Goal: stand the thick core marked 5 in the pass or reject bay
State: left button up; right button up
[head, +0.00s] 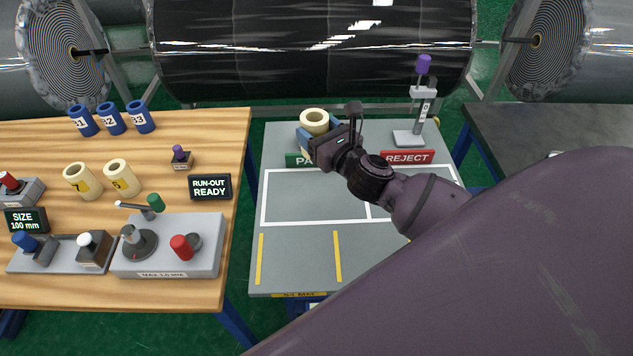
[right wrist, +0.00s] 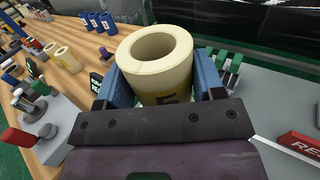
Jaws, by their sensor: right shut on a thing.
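My right gripper (head: 318,134) is shut on a thick cream core (head: 314,117), behind the green PASS sign (head: 297,160) in the head view. The core is upright, open end up. The red REJECT sign (head: 407,157) stands to the right. My left gripper is not in view.
Cream cores marked 7 (head: 83,181) and 6 (head: 122,180), blue cores (head: 111,118) and a gauge block (head: 190,258) stand on the wooden table (head: 60,140). A purple-topped stand (head: 422,105) is behind REJECT. The grey table's front is clear. Large rolls (head: 315,60) line the back.

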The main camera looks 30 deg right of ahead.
notch_tip(320, 180, down, 16)
jog(key=b, duration=0.4)
jog(key=shift+r, duration=0.15)
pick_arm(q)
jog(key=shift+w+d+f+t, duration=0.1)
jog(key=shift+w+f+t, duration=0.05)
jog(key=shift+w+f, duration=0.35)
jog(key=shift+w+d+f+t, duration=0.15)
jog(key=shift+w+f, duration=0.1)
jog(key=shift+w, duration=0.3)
pick_arm(e)
jog(key=shift+f, duration=0.2)
jog(key=o, duration=1)
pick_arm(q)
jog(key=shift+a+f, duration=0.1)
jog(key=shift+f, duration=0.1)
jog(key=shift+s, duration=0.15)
pick_arm(e)
jog(key=shift+r, duration=0.1)
